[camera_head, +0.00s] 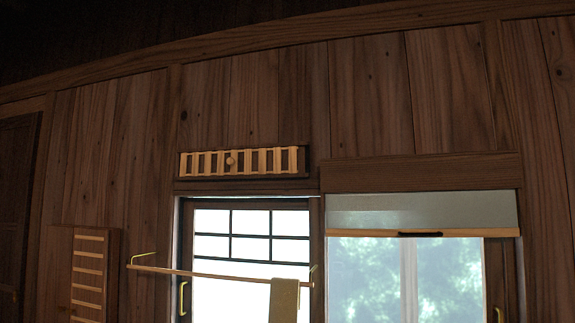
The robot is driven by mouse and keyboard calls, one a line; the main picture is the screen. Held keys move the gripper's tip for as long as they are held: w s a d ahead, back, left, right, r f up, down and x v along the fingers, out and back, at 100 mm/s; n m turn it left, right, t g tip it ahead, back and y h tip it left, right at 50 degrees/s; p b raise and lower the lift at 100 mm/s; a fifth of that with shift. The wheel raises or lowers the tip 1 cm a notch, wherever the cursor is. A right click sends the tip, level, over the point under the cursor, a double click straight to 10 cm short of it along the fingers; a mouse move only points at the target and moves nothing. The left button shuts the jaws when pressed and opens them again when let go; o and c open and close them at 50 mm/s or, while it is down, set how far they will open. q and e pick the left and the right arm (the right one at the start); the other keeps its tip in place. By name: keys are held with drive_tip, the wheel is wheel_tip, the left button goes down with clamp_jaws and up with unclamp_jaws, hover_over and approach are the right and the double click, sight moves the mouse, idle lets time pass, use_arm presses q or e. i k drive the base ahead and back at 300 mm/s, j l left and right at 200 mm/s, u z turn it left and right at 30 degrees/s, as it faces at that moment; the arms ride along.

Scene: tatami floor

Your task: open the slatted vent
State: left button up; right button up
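The slatted vent (243,162) is a low, wide wooden frame on the plank wall, above the left window. It has several pale upright slats with dark gaps between them. A small round knob (231,161) sits left of its middle. The gaps look dark; I cannot tell whether they let through to the outside. Neither of my grippers is in view.
A panel with pale horizontal slats (89,275) is at lower left. A rail (200,274) with a hanging cloth (284,300) crosses the left window (216,225). A part-lowered blind (420,211) covers the right window's top.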

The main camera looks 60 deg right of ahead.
sight(232, 161)
drive_tip(key=z, duration=1.65)
drive_tip(key=i+l+u, duration=0.2)
drive_tip(key=i+l, duration=0.8)
drive_tip(key=l, duration=0.1)
